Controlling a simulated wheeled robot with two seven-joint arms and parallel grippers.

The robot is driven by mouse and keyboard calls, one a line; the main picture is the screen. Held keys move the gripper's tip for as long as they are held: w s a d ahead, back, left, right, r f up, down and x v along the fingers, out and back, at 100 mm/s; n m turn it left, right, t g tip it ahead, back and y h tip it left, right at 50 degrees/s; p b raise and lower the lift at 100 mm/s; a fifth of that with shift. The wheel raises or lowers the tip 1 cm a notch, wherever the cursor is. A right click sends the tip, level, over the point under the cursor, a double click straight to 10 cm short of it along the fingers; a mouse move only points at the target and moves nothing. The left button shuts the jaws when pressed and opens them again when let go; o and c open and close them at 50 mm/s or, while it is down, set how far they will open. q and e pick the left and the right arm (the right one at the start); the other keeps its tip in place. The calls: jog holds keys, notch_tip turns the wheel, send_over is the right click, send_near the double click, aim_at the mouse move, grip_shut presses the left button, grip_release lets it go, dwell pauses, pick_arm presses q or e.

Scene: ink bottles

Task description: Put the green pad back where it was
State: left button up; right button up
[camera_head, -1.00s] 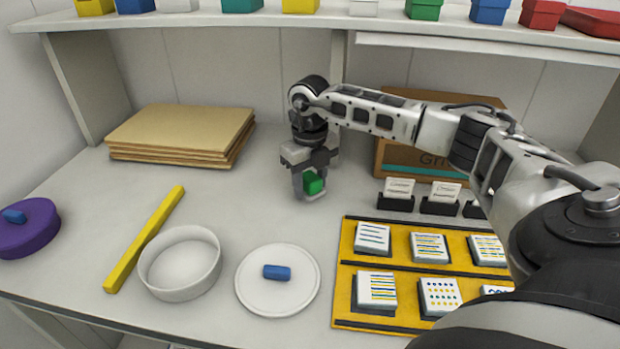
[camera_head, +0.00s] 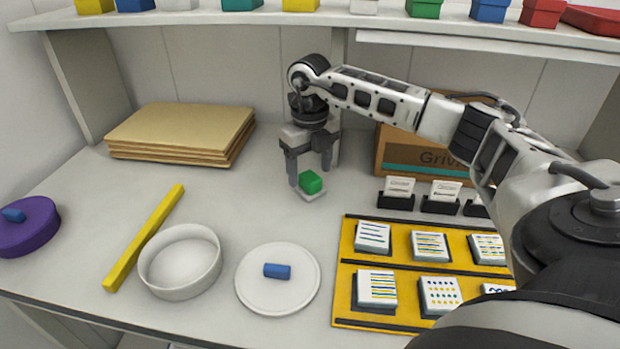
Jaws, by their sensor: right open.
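The green pad (camera_head: 311,181) is a small green block on a small white base (camera_head: 313,196), which appears to stand on the table behind the plate. My right gripper (camera_head: 309,172) is open, pointing down, with one finger to the left of the pad and the other behind it to the right. I cannot tell whether a finger still touches the pad. My left gripper is not in view.
A white plate (camera_head: 301,298) bears a blue block (camera_head: 277,271). A white ring-shaped dish (camera_head: 180,285) and a yellow bar (camera_head: 146,237) lie to its left. A yellow card tray (camera_head: 345,315) is at right, a cardboard box (camera_head: 395,155) behind. Brown boards (camera_head: 180,130) are stacked at back left.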

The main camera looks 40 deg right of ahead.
aim_at(310, 176)
notch_tip(310, 176, up, 9)
jog(key=shift+f, duration=0.15)
dwell(0.6)
